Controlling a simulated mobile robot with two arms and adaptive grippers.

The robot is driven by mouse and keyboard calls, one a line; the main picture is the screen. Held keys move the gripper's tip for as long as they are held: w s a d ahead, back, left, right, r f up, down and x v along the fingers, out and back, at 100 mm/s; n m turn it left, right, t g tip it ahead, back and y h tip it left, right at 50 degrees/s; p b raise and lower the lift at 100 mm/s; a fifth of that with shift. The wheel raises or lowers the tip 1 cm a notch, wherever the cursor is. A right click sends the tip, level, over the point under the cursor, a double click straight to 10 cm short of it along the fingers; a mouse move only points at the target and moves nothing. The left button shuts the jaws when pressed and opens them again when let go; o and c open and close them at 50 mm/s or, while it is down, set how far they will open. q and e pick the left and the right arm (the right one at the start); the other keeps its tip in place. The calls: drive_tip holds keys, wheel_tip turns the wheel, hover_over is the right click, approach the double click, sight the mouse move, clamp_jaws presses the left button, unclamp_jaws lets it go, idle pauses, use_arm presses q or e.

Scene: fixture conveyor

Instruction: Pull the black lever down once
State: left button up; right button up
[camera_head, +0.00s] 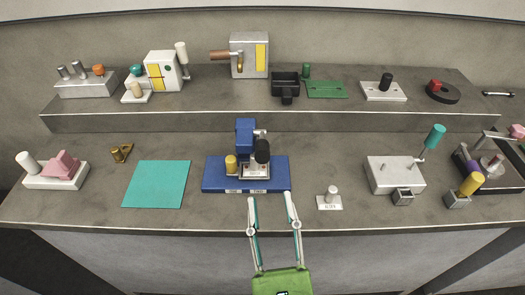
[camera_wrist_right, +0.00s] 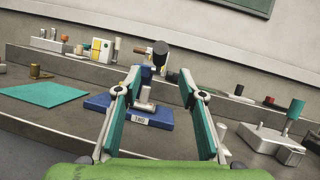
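The black lever (camera_head: 262,151) has a rounded dark head and stands up at the front of a small press with a blue column (camera_head: 244,132). The press sits on a blue base (camera_head: 212,176) in the middle of the bench. In the right wrist view the lever's black head (camera_wrist_right: 160,47) rises between my fingertips, beyond them. My right gripper (camera_head: 270,198) is open and empty at the bench's front edge, in front of the blue base and apart from the lever. My left gripper is not in view.
A teal mat (camera_head: 157,184) lies left of the base. A small labelled peg block (camera_head: 330,201) stands close to the right. A grey box with a teal-tipped lever (camera_head: 434,135) is farther right. Several fixtures stand on the raised shelf (camera_head: 220,120) behind.

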sight(262, 150)
drive_tip(key=p+x, duration=0.3)
drive_tip(key=x, duration=0.7)
drive_tip(key=shift+w+r, duration=0.1)
drive_tip(key=shift+r, duration=0.05)
drive_tip(key=shift+p+x, duration=0.4)
drive_tip(key=shift+x, duration=0.4)
clamp_jaws()
